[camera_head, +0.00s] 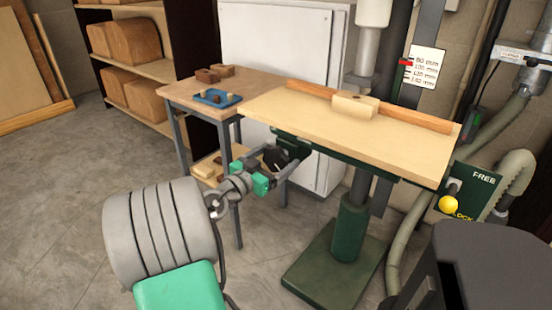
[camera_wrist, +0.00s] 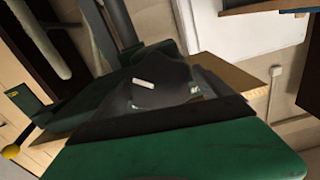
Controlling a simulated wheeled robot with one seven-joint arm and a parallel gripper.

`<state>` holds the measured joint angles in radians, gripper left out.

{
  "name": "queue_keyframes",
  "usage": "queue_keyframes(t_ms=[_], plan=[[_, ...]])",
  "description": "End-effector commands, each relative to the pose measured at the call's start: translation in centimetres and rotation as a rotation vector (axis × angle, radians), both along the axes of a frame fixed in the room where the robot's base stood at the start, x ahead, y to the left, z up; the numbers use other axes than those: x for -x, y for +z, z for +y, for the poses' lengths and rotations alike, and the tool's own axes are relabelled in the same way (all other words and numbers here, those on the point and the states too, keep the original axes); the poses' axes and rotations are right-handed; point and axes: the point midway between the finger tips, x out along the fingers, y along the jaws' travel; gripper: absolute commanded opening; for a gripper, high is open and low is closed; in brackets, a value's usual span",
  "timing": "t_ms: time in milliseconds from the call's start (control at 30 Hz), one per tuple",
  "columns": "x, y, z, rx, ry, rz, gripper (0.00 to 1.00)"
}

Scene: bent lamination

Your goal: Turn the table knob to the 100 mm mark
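The drill press table (camera_head: 350,125) is a pale wooden board on a green frame and column. Its dark knob (camera_head: 276,159) is under the table's front left side. In the wrist view a dark round part with a white mark (camera_wrist: 145,84), which looks like the knob, fills the middle. The scale card (camera_head: 424,68) on the column reads from 80 mm to 140 mm, with a red pointer (camera_head: 406,62) near the 80 mm line. My gripper (camera_head: 268,166) reaches to the knob from the front left. Whether its fingers grip the knob is hidden.
A wooden block (camera_head: 355,105) sits against the fence (camera_head: 425,117) on the table. A side bench (camera_head: 185,92) with a blue tray (camera_head: 214,97) stands behind left. A green FREE/LOCK plate with a yellow ball lever (camera_head: 448,204) is at the right. The floor at left is open.

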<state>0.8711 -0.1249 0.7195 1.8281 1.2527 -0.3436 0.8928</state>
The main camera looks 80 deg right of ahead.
Motion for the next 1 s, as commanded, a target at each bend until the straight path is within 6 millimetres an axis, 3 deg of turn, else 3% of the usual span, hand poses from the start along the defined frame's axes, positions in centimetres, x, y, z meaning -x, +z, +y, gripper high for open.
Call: queue_keyframes(t_ms=[600, 1000], plan=[[0.00, 0.00, 0.03, 0.000, 0.000, 0.000, 0.37], [0.04, -0.45, 0.05, 0.027, -0.001, -0.059, 0.36]])
